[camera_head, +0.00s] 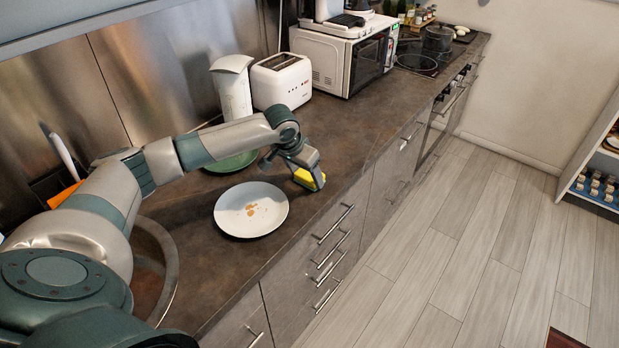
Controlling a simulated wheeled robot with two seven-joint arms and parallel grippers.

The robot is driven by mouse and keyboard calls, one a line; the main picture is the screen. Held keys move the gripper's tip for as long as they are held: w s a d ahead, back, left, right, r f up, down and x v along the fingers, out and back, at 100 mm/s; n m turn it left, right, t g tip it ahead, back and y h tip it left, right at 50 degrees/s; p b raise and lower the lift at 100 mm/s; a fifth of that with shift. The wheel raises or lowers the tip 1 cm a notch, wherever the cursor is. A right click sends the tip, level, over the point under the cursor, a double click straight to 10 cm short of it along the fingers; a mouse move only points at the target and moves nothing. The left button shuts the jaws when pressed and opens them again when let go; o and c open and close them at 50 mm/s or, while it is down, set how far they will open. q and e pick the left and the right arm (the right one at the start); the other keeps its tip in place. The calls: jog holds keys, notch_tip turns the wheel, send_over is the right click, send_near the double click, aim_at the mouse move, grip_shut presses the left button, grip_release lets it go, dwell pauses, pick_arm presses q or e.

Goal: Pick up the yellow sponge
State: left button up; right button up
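The yellow sponge (306,179) is on or just above the dark countertop, near its front edge and right of the white plate. My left gripper (307,170) is directly over the sponge and hides part of it. Its fingers reach down around or against the sponge, but I cannot tell whether they are closed on it. My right gripper is not in this view.
A white plate (236,217) with brown crumbs lies left of the sponge. A green plate (231,164) lies behind it, partly under my arm. A toaster (281,80) and microwave (337,62) stand at the back. The counter (350,139) right of the sponge is clear.

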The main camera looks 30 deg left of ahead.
aim_at(306, 176)
pick_arm(q)
jog(key=shift+r, duration=0.1)
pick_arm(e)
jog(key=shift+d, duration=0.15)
pick_arm(q)
jog(key=shift+r+b, duration=0.35)
jog(key=shift+r, duration=0.25)
notch_tip(306, 176, up, 2)
jog(key=shift+r+b, duration=0.15)
jog(key=shift+b, duration=0.3)
jog(key=d+r+b, duration=0.1)
jog(key=d+r, duration=0.2)
jog(key=d, duration=0.3)
jog(key=s+d+r+b, duration=0.1)
jog(key=d+r, duration=0.3)
jog(key=d, duration=0.1)
jog(key=shift+d+r+b, duration=0.15)
jog(key=shift+d+b, duration=0.15)
jog(key=shift+d, duration=0.05)
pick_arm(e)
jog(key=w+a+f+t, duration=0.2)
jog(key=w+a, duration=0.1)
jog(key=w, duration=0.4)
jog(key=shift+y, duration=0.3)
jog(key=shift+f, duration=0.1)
